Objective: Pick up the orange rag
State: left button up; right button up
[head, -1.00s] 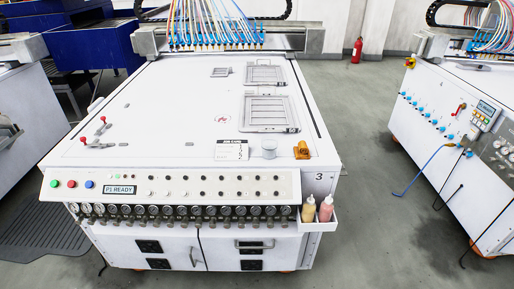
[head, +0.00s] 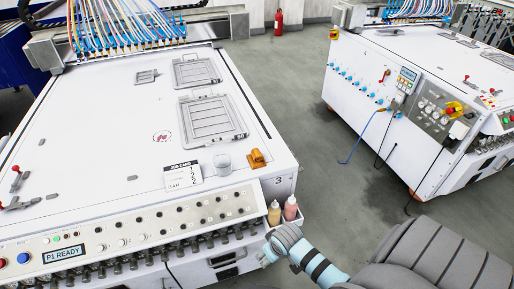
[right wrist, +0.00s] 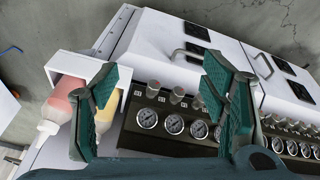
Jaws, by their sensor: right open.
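The orange rag (head: 258,158) is a small folded orange shape on the white machine top, near its front right corner and right of a clear cup (head: 224,162). My right arm reaches in from the lower right in the head view, with its wrist by the front corner, below the rag; the fingers cannot be made out there. In the right wrist view my right gripper (right wrist: 160,75) is open and empty, its green fingers wide apart in front of the gauge panel. The rag is not in that view. My left gripper is not in view.
A side caddy (right wrist: 72,64) holds two bottles, one pink (head: 290,208) and one yellow (head: 274,213), close to my right wrist. A job card (head: 183,174) lies left of the cup. Gauges (right wrist: 172,124) line the front. A second machine (head: 350,100) stands right across an aisle.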

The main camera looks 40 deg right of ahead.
jog(key=shift+m+t, duration=0.4)
jog(key=shift+m, duration=0.4)
jog(key=w+d+r, duration=0.2)
jog(key=w+r, duration=0.2)
jog(key=r, duration=0.2)
jog(key=w+d+r+p, duration=0.1)
jog(key=w+d+r, duration=0.1)
jog(key=w+r, duration=0.3)
jog(key=w+d+r, duration=0.2)
jog(key=w+r, duration=0.3)
jog(key=r, duration=0.3)
jog(key=shift+w+r, duration=0.1)
jog(key=m, duration=0.2)
send_near(257, 152)
notch_tip(257, 152, up, 2)
jog(key=s, duration=0.2)
jog(key=x, duration=0.4)
jog(key=b+x, duration=0.1)
jog(key=x, duration=0.3)
jog(key=w+b+x, duration=0.1)
jog(key=x, duration=0.4)
jog(key=shift+a, duration=0.25)
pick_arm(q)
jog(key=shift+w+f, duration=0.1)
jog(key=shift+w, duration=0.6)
pick_arm(e)
jog(key=shift+r, duration=0.15)
jog(key=c, duration=1.2)
jog(key=shift+c, duration=0.2)
